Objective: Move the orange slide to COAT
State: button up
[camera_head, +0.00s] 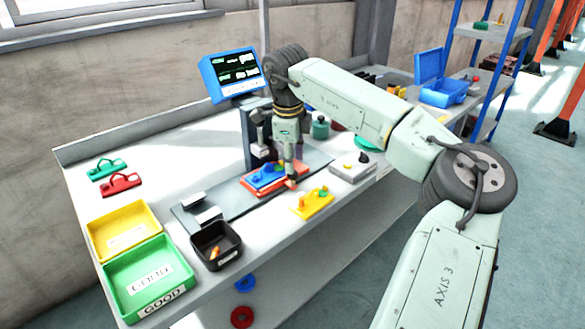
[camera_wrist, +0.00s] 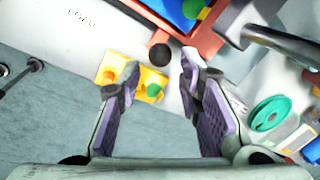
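The orange slide (camera_head: 250,184) is a flat red-orange plate on the grey track of the bench, carrying a blue part (camera_head: 266,177) with green and yellow bits. In the wrist view a corner of the slide (camera_wrist: 207,42) shows at the top. A dark round knob (camera_wrist: 160,55) appears beside it, between my fingertips. My gripper (camera_wrist: 160,65) is open, with its two purple-padded fingers apart and nothing clasped. In the head view my gripper (camera_head: 291,180) points down at the slide's right end.
A yellow part (camera_head: 313,203) lies just in front of the track, close to my gripper. A black bin (camera_head: 216,245), green tray (camera_head: 150,279) and yellow tray (camera_head: 124,230) stand at the left. A white box (camera_head: 352,167) is at the right, and a monitor (camera_head: 233,75) stands behind.

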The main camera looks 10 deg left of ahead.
notch_tip(320, 180, up, 7)
jog(key=s, duration=0.1)
jog(key=shift+s+r, duration=0.15)
jog(key=shift+s, duration=0.05)
jog(key=shift+a, duration=0.1)
